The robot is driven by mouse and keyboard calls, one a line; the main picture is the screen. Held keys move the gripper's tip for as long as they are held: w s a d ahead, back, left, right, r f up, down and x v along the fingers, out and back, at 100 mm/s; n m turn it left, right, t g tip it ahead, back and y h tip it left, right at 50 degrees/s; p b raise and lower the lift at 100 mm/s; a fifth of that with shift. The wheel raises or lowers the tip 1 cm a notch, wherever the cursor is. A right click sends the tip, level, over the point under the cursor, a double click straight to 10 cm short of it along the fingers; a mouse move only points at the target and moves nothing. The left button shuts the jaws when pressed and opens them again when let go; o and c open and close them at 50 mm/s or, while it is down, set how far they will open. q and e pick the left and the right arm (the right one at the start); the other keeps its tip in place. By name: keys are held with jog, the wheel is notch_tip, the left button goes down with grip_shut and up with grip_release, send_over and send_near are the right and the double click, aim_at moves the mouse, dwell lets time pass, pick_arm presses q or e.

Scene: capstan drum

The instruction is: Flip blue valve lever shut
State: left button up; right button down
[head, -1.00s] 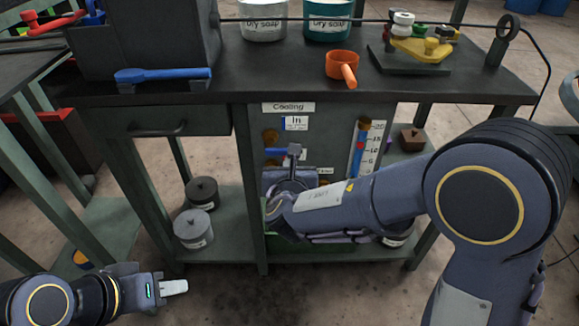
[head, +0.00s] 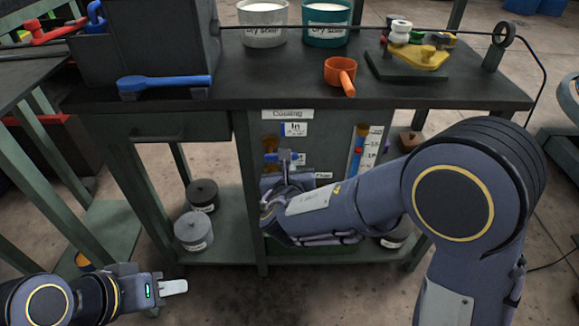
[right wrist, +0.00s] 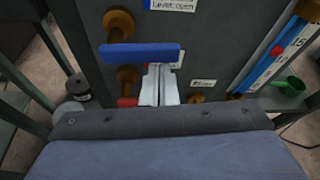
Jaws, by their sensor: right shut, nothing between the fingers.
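The blue valve lever (right wrist: 139,53) lies about level across the front of the grey cabinet panel in the right wrist view. Its blue end also shows in the head view (head: 271,157). My right gripper (right wrist: 159,72) is shut and empty, its pale fingertips just under the lever's right half; I cannot tell whether they touch it. In the head view the right gripper (head: 287,158) is partly hidden by my own wrist. My left gripper (head: 174,287) hangs at the lower left, away from the bench; its finger opening cannot be made out.
A brown fitting (right wrist: 118,24) stands above the lever, another (right wrist: 128,79) below it. A gauge (head: 357,150) is to the right. The bench top (head: 265,86) holds an orange scoop (head: 341,74), a blue handle (head: 165,82) and two soap tubs.

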jog(key=a+r+n+t+h+p, duration=0.2)
jog(key=r+n+h+p, duration=0.3)
jog(key=n+p, duration=0.7)
jog(key=a+r+p, duration=0.1)
jog(key=p, duration=0.4)
jog(key=shift+t, duration=0.3)
jog(key=shift+a, duration=0.15)
dwell(0.4)
